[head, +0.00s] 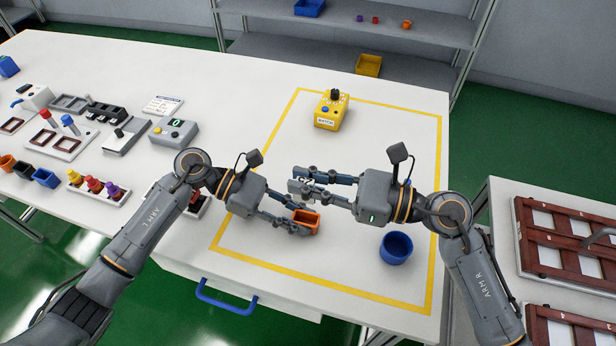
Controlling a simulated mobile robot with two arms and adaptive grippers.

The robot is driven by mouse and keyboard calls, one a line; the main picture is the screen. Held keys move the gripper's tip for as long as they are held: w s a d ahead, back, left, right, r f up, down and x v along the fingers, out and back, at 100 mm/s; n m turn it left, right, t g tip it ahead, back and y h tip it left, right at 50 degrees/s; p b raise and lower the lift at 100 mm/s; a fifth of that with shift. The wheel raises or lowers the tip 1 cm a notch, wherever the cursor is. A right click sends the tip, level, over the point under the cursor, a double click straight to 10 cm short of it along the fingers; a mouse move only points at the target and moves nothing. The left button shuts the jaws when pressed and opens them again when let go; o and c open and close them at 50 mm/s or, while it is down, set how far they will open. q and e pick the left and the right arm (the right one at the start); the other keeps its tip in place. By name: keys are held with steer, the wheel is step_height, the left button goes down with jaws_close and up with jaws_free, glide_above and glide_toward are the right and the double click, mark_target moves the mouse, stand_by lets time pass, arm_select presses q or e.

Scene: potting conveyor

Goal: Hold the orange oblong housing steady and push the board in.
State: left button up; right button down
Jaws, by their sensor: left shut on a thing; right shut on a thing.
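The orange oblong housing (306,219) is inside the yellow outline, in front of my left gripper. It looks like a small open-topped box, partly covered by fingers. My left gripper (305,216) is shut on it. My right gripper (299,181) comes in from the right, just above and behind the housing in the picture. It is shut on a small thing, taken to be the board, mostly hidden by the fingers. The board's outline and its exact height over the housing cannot be made out. The two grippers are very close together.
A blue round cup (396,248) stands right of the housing. A yellow box with knob and buttons (331,110) stands behind. Coloured parts, fixtures and a grey button box (174,133) fill the table's left. A brown rack (565,240) is on the right table.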

mark_target(309, 201)
steer(key=shift+f, duration=2.6)
steer(key=shift+f, duration=1.25)
steer(key=shift+s+f, duration=0.15)
steer(key=shift+f, duration=0.35)
steer(key=shift+s+f, duration=0.15)
steer(key=shift+f, duration=0.35)
steer(key=shift+s+f, duration=0.1)
steer(key=shift+f, duration=0.1)
steer(key=shift+r, duration=0.95)
steer(key=shift+w+r, duration=0.15)
steer(key=shift+w, duration=0.05)
steer(key=shift+w+d+r, duration=0.1)
steer(key=shift+w+r, duration=0.15)
steer(key=shift+f, duration=0.15)
stand_by(0.6)
